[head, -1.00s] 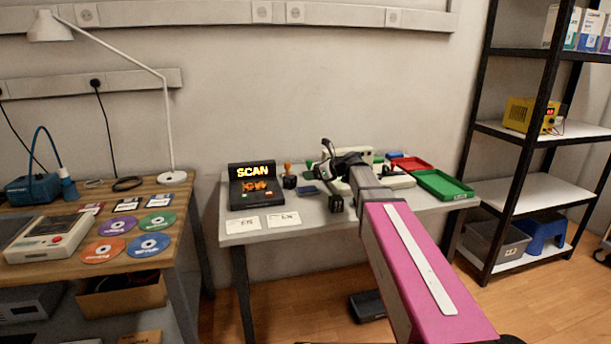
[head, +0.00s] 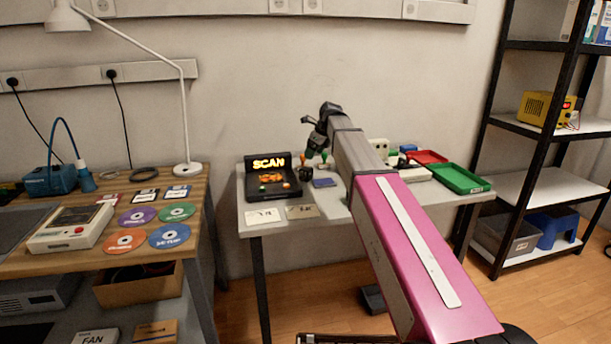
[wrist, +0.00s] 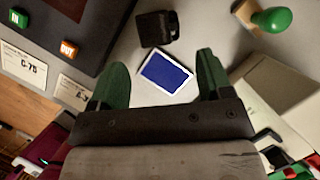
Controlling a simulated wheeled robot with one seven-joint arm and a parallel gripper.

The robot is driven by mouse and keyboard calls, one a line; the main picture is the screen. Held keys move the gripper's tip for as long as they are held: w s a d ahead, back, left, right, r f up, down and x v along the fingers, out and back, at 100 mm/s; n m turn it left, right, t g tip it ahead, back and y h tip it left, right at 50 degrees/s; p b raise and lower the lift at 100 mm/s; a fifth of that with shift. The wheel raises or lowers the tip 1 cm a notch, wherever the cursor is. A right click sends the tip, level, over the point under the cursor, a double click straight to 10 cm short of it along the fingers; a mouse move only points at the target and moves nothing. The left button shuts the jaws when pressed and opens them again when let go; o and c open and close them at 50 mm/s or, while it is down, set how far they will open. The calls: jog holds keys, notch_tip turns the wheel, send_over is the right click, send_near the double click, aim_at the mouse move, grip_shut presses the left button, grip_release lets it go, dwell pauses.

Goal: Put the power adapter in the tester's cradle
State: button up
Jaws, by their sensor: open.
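A black block (wrist: 157,27), which looks like the power adapter, lies on the grey table in the wrist view; in the head view it shows as a small dark shape (head: 306,175). My gripper (wrist: 161,66) is open and empty above the table. Its green fingertips stand on either side of a blue ink pad (wrist: 167,71), with the black block just beyond them. In the head view my gripper (head: 316,136) is small and dark at the arm's end. A pale device (wrist: 285,95) with a dark recess is at the right; I cannot tell whether it is the tester.
A SCAN console (head: 270,183) and cards (head: 302,212) are on the table's left. A green-knobbed stamp (wrist: 268,18) stands right of the block. Red (head: 428,157) and green trays (head: 461,179) are at the right. A wooden bench (head: 190,205) is further left.

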aim_at(307, 168)
jog(key=x, duration=0.9)
jog(key=shift+s+a+f, duration=0.1)
jog(key=shift+a+f, duration=0.05)
jog(key=shift+f, duration=0.05)
jog(key=c, duration=0.9)
jog(key=shift+o, duration=0.2)
jog(key=shift+r, duration=0.1)
